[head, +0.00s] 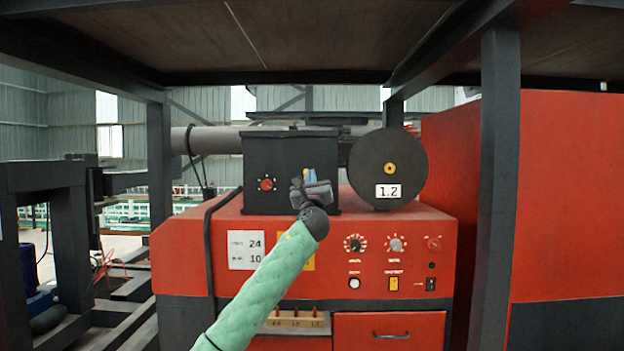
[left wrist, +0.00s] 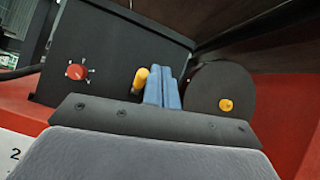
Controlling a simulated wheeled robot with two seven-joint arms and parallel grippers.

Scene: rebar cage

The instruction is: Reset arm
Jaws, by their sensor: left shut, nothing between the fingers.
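My left gripper (head: 310,176) is in front of the black box on the red machine, at the end of my green-sleeved arm. Its blue fingers show side by side in the left wrist view (left wrist: 162,88), shut with nothing between them. A yellow handle (left wrist: 139,80) stands just left of the fingertips in the left wrist view, against the front of the black box (left wrist: 100,45). I cannot tell whether the fingers touch it. In the head view the gripper mostly hides the handle. My right gripper is not in view.
The black box carries a red knob (head: 266,184). A black disc (head: 388,165) labelled 1.2 stands to its right. The red machine (head: 190,235) has dials and a drawer (head: 390,330) below. Dark posts (head: 497,180) and an overhead panel frame the space.

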